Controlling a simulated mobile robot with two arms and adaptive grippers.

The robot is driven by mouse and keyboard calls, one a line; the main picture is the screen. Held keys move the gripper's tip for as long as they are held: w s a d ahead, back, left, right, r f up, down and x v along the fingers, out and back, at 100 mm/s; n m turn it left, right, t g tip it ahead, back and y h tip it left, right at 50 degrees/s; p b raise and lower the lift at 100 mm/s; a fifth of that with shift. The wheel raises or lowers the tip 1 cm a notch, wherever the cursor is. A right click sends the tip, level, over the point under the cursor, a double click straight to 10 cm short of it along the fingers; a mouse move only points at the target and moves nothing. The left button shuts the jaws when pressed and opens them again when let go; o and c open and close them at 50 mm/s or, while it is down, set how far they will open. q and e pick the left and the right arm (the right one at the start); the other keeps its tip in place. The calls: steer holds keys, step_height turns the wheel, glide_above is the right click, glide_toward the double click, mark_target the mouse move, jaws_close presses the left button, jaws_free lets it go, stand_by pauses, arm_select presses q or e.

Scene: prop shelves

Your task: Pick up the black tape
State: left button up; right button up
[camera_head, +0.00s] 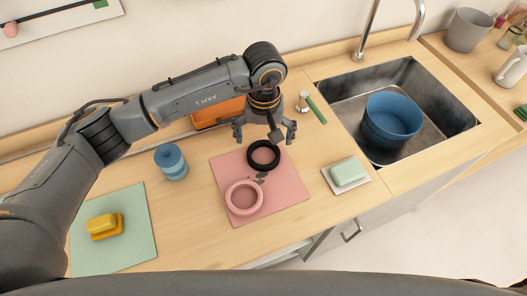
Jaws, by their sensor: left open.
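The black tape (250,161) is a dark ring lying at the far part of a pink mat (288,207) on the wooden counter. A pink ring (230,200) lies nearer on the same mat. My left gripper (265,138) is open and empty, its fingers spread just beyond and above the black tape. It appears apart from the tape, though the exact height is hard to tell. A small dark mark shows on the mat between the two rings. My right gripper is not in view.
A blue striped cup (171,162) stands left of the mat. Yellow blocks (104,226) sit on a green mat (140,200). An orange box (215,113) is behind my arm. A soap dish (345,176) and green-handled tool (316,110) lie right, before a sink (430,133) holding blue bowls (392,118).

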mark_target(264, 157)
arm_select(q)
steer(key=shift+s+f+p, duration=0.1)
steer(key=shift+f+p, duration=0.2)
step_height(264, 157, down, 4)
steer(key=shift+s+a+r+p, duration=0.1)
steer(key=shift+r+p, duration=0.15)
steer(key=shift+p, duration=0.65)
steer(key=shift+f, duration=0.55)
steer(key=c, duration=1.3)
